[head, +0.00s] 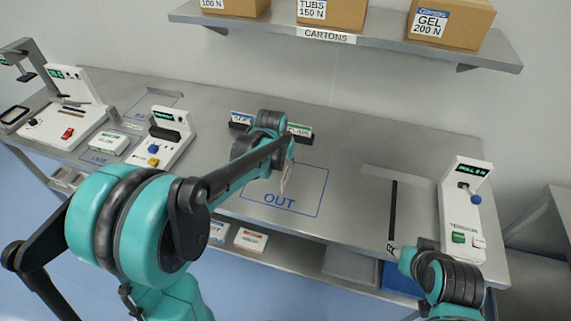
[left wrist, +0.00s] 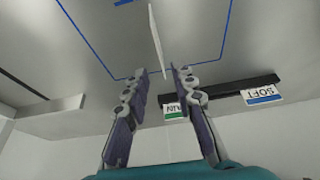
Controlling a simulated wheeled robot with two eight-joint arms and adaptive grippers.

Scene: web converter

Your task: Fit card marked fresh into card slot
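A thin white card (head: 287,178) hangs at the fingertips of my left gripper (head: 285,160), above the table by the OUT outline. In the left wrist view the card (left wrist: 157,40) shows nearly edge-on, its near end between the tips of my left gripper (left wrist: 160,72); its marking cannot be read. A dark rack (left wrist: 225,92) stands behind, with a blue-edged SOFT card (left wrist: 263,96) and a green-edged card (left wrist: 175,111) at its ends. My right gripper (head: 393,248) is low at the right; its fingers are too small to judge. No slot is clearly labelled as the card slot.
A white console (head: 168,150) with a display and knobs stands left of the OUT outline (head: 262,203). A TENSION console (head: 462,210) stands at the right, beside a black strip (head: 393,205). A carton shelf (head: 350,45) overhangs the back.

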